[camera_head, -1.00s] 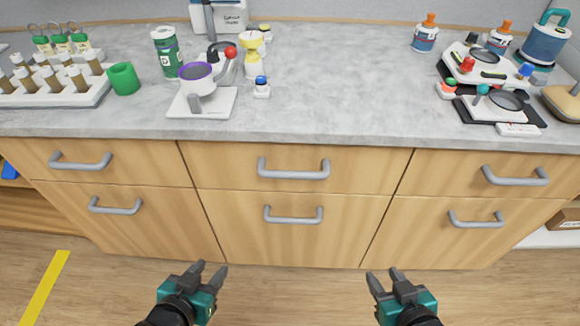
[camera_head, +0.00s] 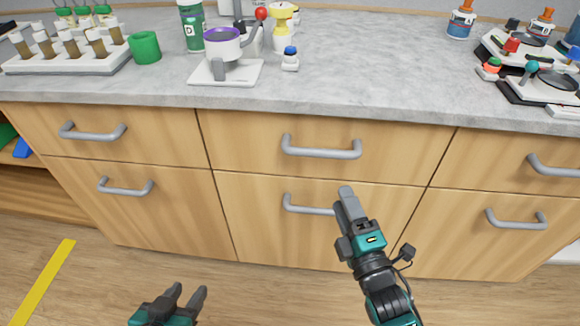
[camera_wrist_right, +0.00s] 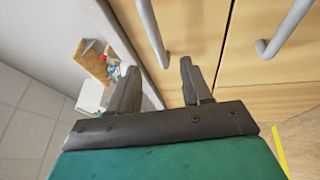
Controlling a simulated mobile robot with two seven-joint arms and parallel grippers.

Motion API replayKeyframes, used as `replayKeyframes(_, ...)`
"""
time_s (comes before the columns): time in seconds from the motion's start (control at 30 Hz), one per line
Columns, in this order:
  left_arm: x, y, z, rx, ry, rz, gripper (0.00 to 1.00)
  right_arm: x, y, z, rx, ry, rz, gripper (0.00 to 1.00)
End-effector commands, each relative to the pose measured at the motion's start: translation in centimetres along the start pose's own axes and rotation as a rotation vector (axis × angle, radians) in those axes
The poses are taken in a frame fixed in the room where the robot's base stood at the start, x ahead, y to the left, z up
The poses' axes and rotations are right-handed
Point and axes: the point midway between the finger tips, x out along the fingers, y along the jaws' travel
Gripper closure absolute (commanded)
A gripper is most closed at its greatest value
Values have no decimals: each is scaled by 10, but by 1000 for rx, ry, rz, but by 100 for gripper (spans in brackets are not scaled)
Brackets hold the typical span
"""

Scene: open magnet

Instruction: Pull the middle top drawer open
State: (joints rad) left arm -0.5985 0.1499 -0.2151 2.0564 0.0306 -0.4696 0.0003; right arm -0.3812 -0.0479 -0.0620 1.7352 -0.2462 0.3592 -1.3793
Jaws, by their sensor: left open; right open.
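The middle top drawer (camera_head: 250,149) is a light wood front under the counter and is shut. Its grey bar handle (camera_head: 321,153) runs level across its upper part. My right gripper (camera_head: 346,192) is open and empty, raised just below the right end of that handle and apart from it. It partly hides the lower middle drawer's handle (camera_head: 308,205). My left gripper (camera_head: 188,298) is open and empty, low at the bottom left.
The grey counter (camera_head: 350,75) overhangs the drawers and holds a stirrer (camera_head: 225,70), a green cup (camera_head: 145,47), a tube rack (camera_head: 70,60) and bottles. Left and right drawers with similar handles flank the middle ones. The floor in front is clear.

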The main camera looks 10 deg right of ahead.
Motion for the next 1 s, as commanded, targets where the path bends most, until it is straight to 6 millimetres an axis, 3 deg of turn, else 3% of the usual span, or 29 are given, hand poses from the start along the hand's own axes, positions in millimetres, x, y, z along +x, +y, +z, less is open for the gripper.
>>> replayKeyframes(0.27, 4, -1, -6, 8, 18, 2, 57, 17, 3, -1, -97, 2, 47, 52)
replayKeyframes(0.7, 10, -2, 5, 6, 15, 2, 57, 101, 6, -2, -94, 2, 45, 52)
replayKeyframes(1.0, 11, 0, 11, -3, 9, 1, 57, 130, 6, -2, -92, 2, 41, 52)
